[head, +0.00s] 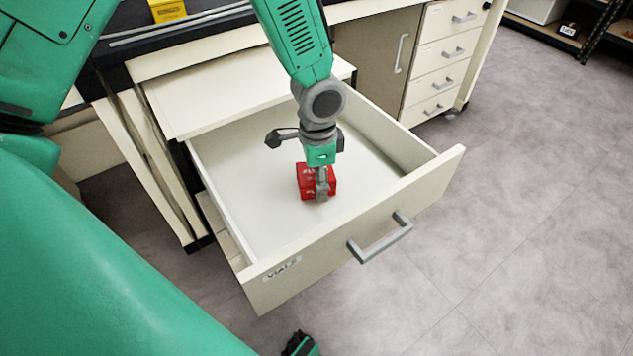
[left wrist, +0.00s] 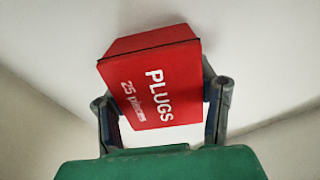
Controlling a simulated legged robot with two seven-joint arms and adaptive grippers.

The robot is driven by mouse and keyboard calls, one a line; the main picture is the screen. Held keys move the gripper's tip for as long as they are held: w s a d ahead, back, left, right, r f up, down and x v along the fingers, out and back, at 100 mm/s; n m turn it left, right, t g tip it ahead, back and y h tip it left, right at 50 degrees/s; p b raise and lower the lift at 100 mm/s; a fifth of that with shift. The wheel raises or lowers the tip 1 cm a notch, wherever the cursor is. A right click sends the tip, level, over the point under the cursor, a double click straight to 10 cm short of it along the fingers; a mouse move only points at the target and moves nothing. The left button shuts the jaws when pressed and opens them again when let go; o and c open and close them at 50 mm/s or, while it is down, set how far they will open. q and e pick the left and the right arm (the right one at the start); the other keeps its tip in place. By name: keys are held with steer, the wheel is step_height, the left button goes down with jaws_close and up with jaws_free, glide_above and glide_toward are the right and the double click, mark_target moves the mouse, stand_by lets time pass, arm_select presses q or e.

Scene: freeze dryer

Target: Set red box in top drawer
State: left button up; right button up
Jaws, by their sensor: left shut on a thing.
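The red box (head: 304,183) is within the walls of the open top drawer (head: 262,215) in the head view. My left gripper (head: 319,187) points down into the drawer and is shut on the box. In the left wrist view the red box (left wrist: 150,80), lettered "PLUGS 25 pieces", sits between the two fingers of the left gripper (left wrist: 163,108), slightly tilted in the picture. I cannot tell whether the box touches the drawer floor.
The drawer's front panel has a grey handle (head: 381,238) and a label. The drawer is otherwise empty around the box. A yellow container (head: 167,10) stands on the bench behind. A closed drawer stack (head: 437,60) is at the upper right. Grey floor lies open to the right.

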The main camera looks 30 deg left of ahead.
arm_select(q)
steer(key=shift+d+r, duration=0.2)
steer(key=shift+d, duration=0.25)
steer(key=shift+a+f, duration=0.25)
steer(key=shift+a, duration=0.05)
steer(key=o, duration=1.2)
steer(key=shift+a+f, duration=0.1)
steer(key=shift+a, duration=0.45)
steer(key=shift+d+r, duration=0.3)
steer(key=shift+d, duration=0.05)
steer(key=r+p, duration=0.2)
steer(key=r, duration=0.3)
steer(key=shift+d+p, duration=0.3)
steer(key=shift+p, duration=0.1)
steer(key=r+p, duration=0.1)
steer(key=r, duration=0.1)
steer(key=a+r+p, duration=0.1)
steer(key=r, duration=0.2)
steer(key=shift+r+p, duration=0.3)
steer(key=shift+r, duration=0.35)
steer(key=shift+d+r, duration=0.1)
steer(key=shift+r, duration=0.1)
steer(key=shift+d+r, duration=0.1)
steer(key=shift+d, duration=0.15)
arm_select(e)
steer(key=r, duration=0.5)
steer(key=shift+d+r, duration=0.15)
steer(key=shift+d, duration=0.15)
